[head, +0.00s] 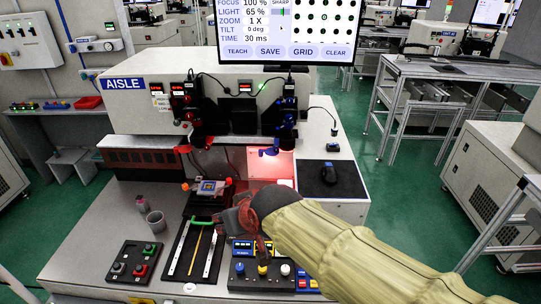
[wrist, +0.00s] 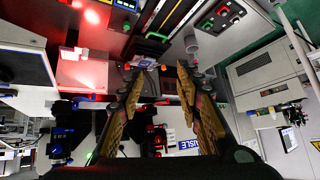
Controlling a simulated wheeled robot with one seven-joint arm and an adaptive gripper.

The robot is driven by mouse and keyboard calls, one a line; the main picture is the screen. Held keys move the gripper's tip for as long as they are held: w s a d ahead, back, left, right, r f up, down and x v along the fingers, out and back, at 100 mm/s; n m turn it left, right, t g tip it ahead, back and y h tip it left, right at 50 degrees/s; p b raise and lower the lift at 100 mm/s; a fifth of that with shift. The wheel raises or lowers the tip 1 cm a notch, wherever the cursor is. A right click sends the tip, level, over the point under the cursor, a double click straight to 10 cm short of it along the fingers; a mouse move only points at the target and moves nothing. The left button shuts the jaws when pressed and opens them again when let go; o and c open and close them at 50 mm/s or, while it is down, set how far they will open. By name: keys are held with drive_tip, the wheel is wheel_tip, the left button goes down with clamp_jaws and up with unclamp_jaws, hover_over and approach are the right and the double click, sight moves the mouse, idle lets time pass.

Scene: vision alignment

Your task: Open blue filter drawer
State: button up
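A small blue part (head: 269,152) sits in the red-lit opening under the right-hand optics of the machine. It may be the blue filter drawer, but it is too small to tell, and how far it is drawn out does not show. My gripper (head: 240,218) is over the front worktop, below and to the left of that part and apart from it. In the wrist view my gripper (wrist: 159,70) has its two fingers spread apart with nothing between them. A small blue-and-red piece (wrist: 88,97) shows left of the fingers, beneath the red-lit area.
The slide rail (head: 184,255) and a button box (head: 134,262) lie left of my gripper. A knob box (head: 270,277) lies close below it. A cup (head: 156,222) stands at left. A mouse (head: 329,173) lies on a dark pad at right. The monitor (head: 285,32) stands above.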

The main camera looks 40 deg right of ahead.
drive_tip(key=w+d+m+t+h, duration=0.15)
drive_tip(key=w+d, duration=0.25)
drive_tip(key=w, duration=0.5)
drive_tip(key=m+t+h+b, duration=0.1)
drive_tip(key=m+t+h, duration=0.4)
drive_tip(key=h, duration=0.4)
approach(276, 151)
drive_tip(key=m, duration=0.1)
drive_tip(key=shift+g, duration=0.35)
drive_tip(key=shift+r+b+x, duration=0.1)
drive_tip(key=shift+b+x, duration=0.4)
drive_tip(key=shift+x, duration=1.45)
drive_tip(key=shift+r+b+x, duration=0.15)
drive_tip(key=shift+b+x, duration=0.3)
drive_tip(key=shift+x, duration=1.5)
drive_tip(key=shift+c, duration=0.4)
drive_tip(key=c, duration=0.7)
drive_tip(key=shift+w+a, duration=0.1)
clamp_jaws()
